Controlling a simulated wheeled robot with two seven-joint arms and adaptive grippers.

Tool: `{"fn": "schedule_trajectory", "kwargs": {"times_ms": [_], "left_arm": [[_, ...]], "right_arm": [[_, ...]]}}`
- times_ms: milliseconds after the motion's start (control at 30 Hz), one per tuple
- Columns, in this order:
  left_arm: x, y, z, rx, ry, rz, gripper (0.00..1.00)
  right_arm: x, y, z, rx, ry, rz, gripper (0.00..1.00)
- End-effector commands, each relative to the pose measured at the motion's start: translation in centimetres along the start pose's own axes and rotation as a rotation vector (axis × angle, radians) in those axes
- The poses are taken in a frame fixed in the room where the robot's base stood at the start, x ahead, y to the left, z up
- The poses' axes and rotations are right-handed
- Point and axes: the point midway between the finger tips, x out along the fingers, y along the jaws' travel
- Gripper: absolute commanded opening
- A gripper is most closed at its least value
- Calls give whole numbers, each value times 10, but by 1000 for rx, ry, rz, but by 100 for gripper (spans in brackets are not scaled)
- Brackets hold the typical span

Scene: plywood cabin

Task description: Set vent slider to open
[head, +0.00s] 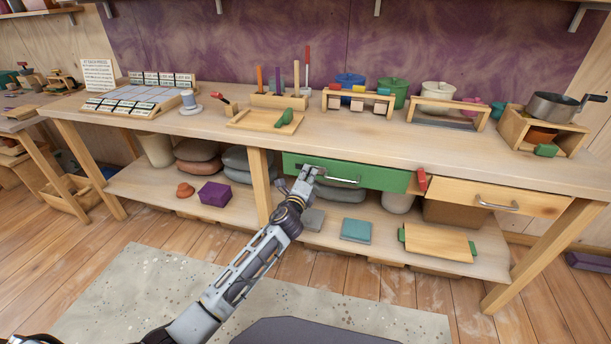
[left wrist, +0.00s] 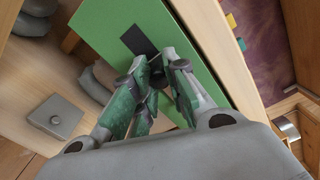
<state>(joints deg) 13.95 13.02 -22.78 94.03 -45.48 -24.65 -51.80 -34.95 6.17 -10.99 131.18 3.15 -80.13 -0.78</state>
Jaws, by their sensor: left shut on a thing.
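The green drawer front (head: 385,177) sits under the bench top, and it also shows in the left wrist view (left wrist: 105,28). A dark strip (left wrist: 138,39), apparently the vent slider's track, lies on this green face. My left gripper (head: 312,171) is at the left part of the green front. In the left wrist view, my left gripper (left wrist: 160,80) is shut on a small dark piece at the end of the strip, apparently the slider knob. The fingers largely hide it, so its setting cannot be read. My right gripper is not in view.
A metal handle (head: 342,180) is on the green front just right of my gripper. A red piece (head: 422,180) and a wooden drawer (head: 495,196) are further right. The lower shelf (head: 145,186) holds cushions and boxes. A bench leg (head: 259,186) stands close on the left.

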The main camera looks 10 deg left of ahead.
Motion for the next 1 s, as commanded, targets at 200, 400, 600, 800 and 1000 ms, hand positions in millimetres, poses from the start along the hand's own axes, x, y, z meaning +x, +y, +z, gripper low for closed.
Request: {"fn": "schedule_trajectory", "kwargs": {"times_ms": [200,400,600,800,1000], "left_arm": [[-1,0,-4,-2,6,-1,38],[0,0,-2,-1,4,-1,40],[-1,0,-2,-1,4,-1,40],[-8,0,-2,-1,3,-1,40],[-24,0,-2,-1,4,-1,40]], "right_arm": [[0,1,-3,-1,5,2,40],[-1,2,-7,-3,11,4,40],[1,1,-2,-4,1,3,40],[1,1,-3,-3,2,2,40],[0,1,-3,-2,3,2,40]]}}
